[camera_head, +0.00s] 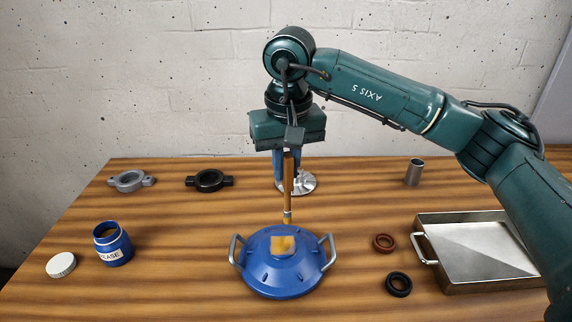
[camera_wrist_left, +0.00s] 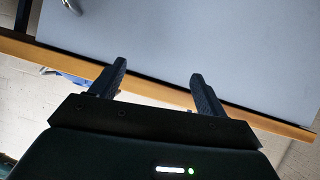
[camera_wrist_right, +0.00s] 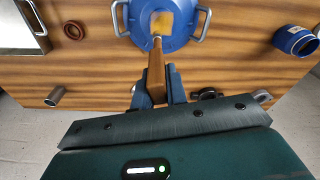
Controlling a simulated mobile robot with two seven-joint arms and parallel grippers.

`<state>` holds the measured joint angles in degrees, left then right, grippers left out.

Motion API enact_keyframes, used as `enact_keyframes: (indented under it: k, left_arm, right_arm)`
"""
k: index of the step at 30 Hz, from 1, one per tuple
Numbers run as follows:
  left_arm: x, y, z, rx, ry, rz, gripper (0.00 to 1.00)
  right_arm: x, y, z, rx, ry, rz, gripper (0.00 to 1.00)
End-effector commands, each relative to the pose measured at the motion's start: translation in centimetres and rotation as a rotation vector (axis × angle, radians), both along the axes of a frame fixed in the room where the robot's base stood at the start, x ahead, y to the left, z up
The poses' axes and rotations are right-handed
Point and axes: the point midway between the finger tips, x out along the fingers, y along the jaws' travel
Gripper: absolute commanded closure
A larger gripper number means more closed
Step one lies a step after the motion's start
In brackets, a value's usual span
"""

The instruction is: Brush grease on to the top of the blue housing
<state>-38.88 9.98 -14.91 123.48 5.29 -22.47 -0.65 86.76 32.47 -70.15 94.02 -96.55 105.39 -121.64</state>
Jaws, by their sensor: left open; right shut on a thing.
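The blue housing (camera_head: 256,272) stands on the table at front centre, with a metal handle on each side. A square yellow-orange patch (camera_head: 283,245) shows on its top; it also shows in the right wrist view (camera_wrist_right: 162,22). My right gripper (camera_head: 287,180) is shut on the wooden handle of a brush (camera_head: 288,172), which hangs head-down over the housing. I cannot tell whether the bristles touch the top. The open blue grease jar (camera_head: 114,249) stands at left. My left gripper (camera_wrist_left: 157,82) is open and empty, away from the table's middle.
A white lid (camera_head: 61,265) lies beside the jar. Grey (camera_head: 130,181) and black (camera_head: 209,181) flanged rings lie behind. Red (camera_head: 383,243) and black (camera_head: 398,284) rings lie right of the housing. A metal tray (camera_head: 447,285) and cylinder (camera_head: 414,172) are at right. A silver disc (camera_head: 304,184) is behind the brush.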

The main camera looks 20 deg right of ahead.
Motion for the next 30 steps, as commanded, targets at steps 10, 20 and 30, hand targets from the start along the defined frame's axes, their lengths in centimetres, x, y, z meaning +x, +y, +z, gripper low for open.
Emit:
enact_keyframes:
  k: [10, 20, 30]
  left_arm:
    - [0.0, 0.0, -1.4, 0.001, -0.001, 0.001, 0.25]
    - [0.1, 0.0, -3.0, 0.001, -0.002, 0.001, 0.25]
    - [0.1, 0.0, -3.4, 0.0, -0.003, 0.001, 0.25]
  right_arm:
    - [-0.5, 0.2, -1.6, 0.0, 0.0, 0.001, 1.0]
    - [-1.3, 0.4, -3.5, 0.0, 0.0, 0.001, 1.0]
    - [-1.6, 0.5, -4.0, 0.0, 0.0, 0.0, 1.0]
